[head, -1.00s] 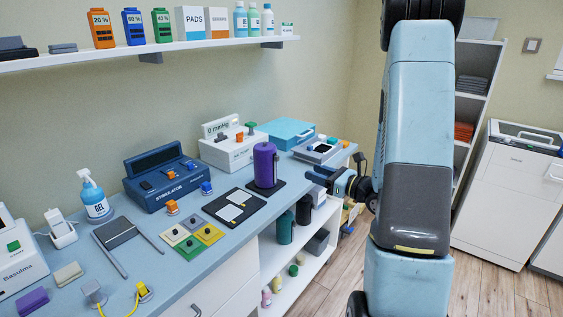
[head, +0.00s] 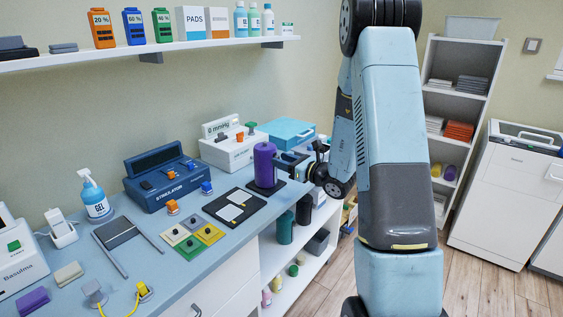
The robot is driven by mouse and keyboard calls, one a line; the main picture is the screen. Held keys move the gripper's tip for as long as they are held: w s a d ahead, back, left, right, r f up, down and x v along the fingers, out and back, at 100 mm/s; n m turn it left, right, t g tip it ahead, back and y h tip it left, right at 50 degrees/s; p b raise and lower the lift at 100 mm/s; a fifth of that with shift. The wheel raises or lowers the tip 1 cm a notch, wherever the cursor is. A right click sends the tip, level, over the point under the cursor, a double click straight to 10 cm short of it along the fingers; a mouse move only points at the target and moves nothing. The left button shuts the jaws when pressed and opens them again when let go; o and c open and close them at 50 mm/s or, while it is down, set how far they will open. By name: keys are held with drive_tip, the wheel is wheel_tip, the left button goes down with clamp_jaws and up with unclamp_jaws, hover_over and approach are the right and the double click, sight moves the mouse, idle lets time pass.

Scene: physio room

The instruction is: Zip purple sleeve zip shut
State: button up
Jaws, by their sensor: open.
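The purple sleeve (head: 264,165) stands upright as a cylinder on a dark square base (head: 266,188) near the front edge of the blue-grey counter. Its zip is too small to make out from here. My gripper (head: 284,168) is open, just to the right of the sleeve and level with its middle. Its fingers point left at the sleeve. I cannot tell whether the fingertips touch it or have the zip between them.
The blue stimulator (head: 168,180) and the white mmHg unit (head: 234,148) stand behind and left of the sleeve. A blue case (head: 286,132) is behind.

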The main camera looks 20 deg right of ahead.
drive_tip(key=shift+w+a, duration=0.1)
drive_tip(key=shift+w, duration=0.1)
clamp_jaws()
idle(0.3)
idle(0.3)
